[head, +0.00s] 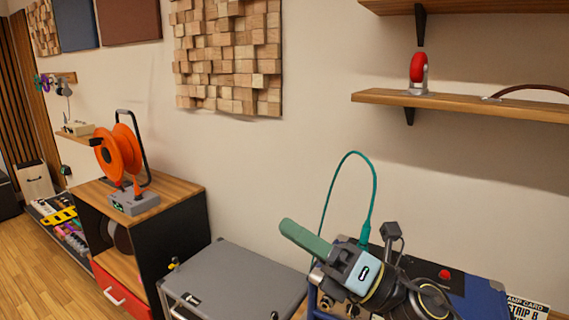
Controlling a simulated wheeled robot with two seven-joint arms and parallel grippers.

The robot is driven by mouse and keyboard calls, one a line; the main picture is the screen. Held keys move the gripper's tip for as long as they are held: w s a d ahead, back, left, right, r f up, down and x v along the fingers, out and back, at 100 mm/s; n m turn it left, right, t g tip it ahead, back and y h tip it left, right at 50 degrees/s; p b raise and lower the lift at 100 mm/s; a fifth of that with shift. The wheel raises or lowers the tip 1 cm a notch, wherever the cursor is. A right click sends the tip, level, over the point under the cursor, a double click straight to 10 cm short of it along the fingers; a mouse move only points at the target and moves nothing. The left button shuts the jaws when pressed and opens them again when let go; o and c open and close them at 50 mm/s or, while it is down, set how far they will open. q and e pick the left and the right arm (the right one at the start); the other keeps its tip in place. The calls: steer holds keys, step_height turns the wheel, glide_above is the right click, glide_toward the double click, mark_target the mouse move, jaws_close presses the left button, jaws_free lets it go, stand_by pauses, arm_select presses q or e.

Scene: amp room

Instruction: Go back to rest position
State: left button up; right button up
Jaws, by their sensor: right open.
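My right gripper (300,236) is in the lower middle of the head view, with its arm coming in from the bottom right. Its green fingers point up and left and are seen from the side, one hiding most of the other. It is open, and I see nothing held in it. It is in front of the pale wall, over the area between a grey-topped case and a blue unit. A teal cable loops up above its light-blue body. My left gripper is not in view.
The grey-topped case (238,277) stands left of the gripper. The blue unit (487,299) is at the lower right. An orange cable reel (118,152) stands on a wooden cabinet (176,190). A wall shelf (460,103) holds a red-and-grey object (418,70). Wooden floor (35,255) is clear at lower left.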

steer(key=d+f+m+t+h, duration=0.3)
steer(key=d+f+m+h, duration=0.6)
steer(key=m, duration=0.7)
steer(key=d+f+m+t+h, duration=0.3)
steer(key=d+f+m+h, duration=0.4)
steer(key=f+m+h, duration=0.6)
steer(key=s+d+f+m+g, duration=0.1)
steer(key=s+f+m+g, duration=0.25)
steer(key=s, duration=0.35)
steer(key=s+d+f+m+g+y, duration=0.1)
steer(key=s+d+f+m+g, duration=0.15)
steer(key=s+f+g, duration=0.4)
steer(key=s+f+m+g, duration=0.2)
steer(key=s+f+m, duration=0.15)
steer(key=s, duration=0.55)
step_height(320, 180, down, 24)
steer(key=s+r, duration=0.1)
steer(key=s+d+f+g, duration=0.2)
steer(key=s+d+f, duration=0.1)
steer(key=s+f, duration=1.2)
steer(key=shift+s+d+f, duration=0.2)
steer(key=shift+s+f, duration=0.1)
steer(key=shift+s, duration=0.6)
